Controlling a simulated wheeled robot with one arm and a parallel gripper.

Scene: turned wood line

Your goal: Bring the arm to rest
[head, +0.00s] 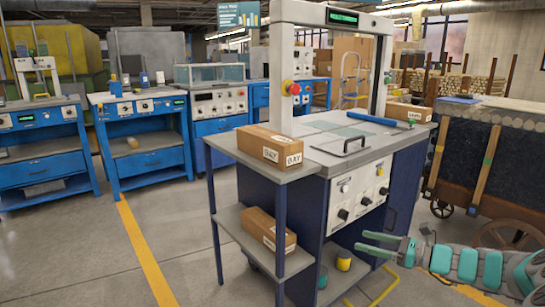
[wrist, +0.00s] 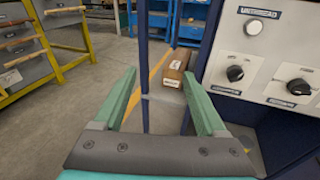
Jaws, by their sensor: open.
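My gripper (head: 380,244) is at the lower right of the head view, in front of the workstation's lower cabinet. Its two green fingers are spread wide in the wrist view (wrist: 160,95), with nothing held between them. Beyond the fingers in the wrist view, a cardboard box (wrist: 175,70) lies on the workstation's lower side shelf. My teal and grey arm reaches in from the right edge of the head view.
The workstation (head: 318,160) has a knob panel (head: 360,195) and a labelled box (head: 270,147) on its side shelf. Another box (head: 268,230) lies below. A wheeled cart (head: 475,150) stands right. Blue benches (head: 150,150) stand behind. Floor at left is clear.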

